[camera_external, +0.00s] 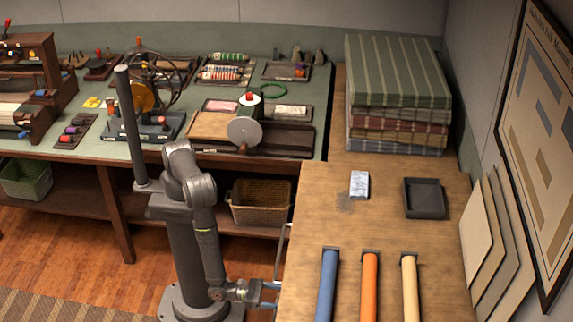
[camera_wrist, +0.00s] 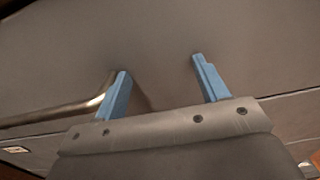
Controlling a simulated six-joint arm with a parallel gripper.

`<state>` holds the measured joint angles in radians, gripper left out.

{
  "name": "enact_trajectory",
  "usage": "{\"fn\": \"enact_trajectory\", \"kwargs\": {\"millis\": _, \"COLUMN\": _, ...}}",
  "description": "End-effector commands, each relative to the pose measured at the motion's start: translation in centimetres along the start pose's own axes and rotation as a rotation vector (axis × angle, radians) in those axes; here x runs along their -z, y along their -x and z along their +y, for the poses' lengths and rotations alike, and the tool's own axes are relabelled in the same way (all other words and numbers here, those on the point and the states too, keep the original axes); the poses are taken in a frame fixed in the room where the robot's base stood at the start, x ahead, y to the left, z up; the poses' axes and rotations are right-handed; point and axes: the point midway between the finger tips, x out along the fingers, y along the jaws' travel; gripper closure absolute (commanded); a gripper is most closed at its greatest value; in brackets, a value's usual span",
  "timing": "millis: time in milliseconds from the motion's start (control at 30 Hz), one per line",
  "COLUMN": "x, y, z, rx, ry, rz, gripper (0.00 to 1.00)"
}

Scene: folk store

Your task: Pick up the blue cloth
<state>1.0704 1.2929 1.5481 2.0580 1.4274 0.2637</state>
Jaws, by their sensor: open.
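A blue roll, which looks like the blue cloth (camera_external: 327,287), lies on the wooden tabletop at the bottom middle of the external view. Its near end is cut off by the picture edge. My gripper (camera_external: 272,295) is low beside the tabletop's left edge, left of the blue roll and apart from it. In the wrist view my gripper (camera_wrist: 158,68) has its two blue fingers wide apart with nothing between them. The blue cloth does not show in the wrist view, where a plain grey surface fills the background.
An orange roll (camera_external: 370,287) and a cream roll (camera_external: 409,287) lie right of the blue one. A pale block (camera_external: 359,185) and a dark tray (camera_external: 424,198) sit farther back, before stacked striped fabrics (camera_external: 397,75). A metal bar (camera_wrist: 60,114) shows beside my left finger.

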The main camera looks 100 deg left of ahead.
Motion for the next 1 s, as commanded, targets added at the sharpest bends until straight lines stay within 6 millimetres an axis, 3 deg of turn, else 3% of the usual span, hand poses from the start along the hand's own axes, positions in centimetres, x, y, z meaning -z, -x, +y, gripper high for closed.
{"fn": "enact_trajectory", "kwargs": {"millis": 33, "x": 0.1, "y": -0.2, "z": 0.7, "rx": -0.017, "ry": -0.005, "rz": 0.001, "gripper": 0.13}}
{"fn": "enact_trajectory", "kwargs": {"millis": 133, "x": -0.5, "y": -0.1, "z": 0.1, "rx": -0.009, "ry": 0.018, "rz": -0.010, "gripper": 0.13}}
{"fn": "enact_trajectory", "kwargs": {"millis": 267, "x": -3.5, "y": 0.7, "z": -3.1, "rx": 0.031, "ry": 0.139, "rz": -0.060, "gripper": 0.13}}
{"fn": "enact_trajectory", "kwargs": {"millis": 433, "x": -10.3, "y": 2.7, "z": -8.8, "rx": 0.102, "ry": 0.403, "rz": -0.151, "gripper": 0.13}}
{"fn": "enact_trajectory", "kwargs": {"millis": 567, "x": -15.6, "y": 2.6, "z": -10.7, "rx": 0.079, "ry": 0.580, "rz": -0.217, "gripper": 0.13}}
{"fn": "enact_trajectory", "kwargs": {"millis": 633, "x": -17.6, "y": 0.8, "z": -9.8, "rx": -0.001, "ry": 0.624, "rz": -0.245, "gripper": 0.13}}
{"fn": "enact_trajectory", "kwargs": {"millis": 767, "x": -18.9, "y": -2.8, "z": -6.5, "rx": -0.172, "ry": 0.620, "rz": -0.258, "gripper": 0.13}}
{"fn": "enact_trajectory", "kwargs": {"millis": 867, "x": -19.5, "y": -5.7, "z": -3.2, "rx": -0.323, "ry": 0.600, "rz": -0.252, "gripper": 0.13}}
{"fn": "enact_trajectory", "kwargs": {"millis": 1000, "x": -20.5, "y": -10.6, "z": 3.3, "rx": -0.603, "ry": 0.567, "rz": -0.207, "gripper": 0.13}}
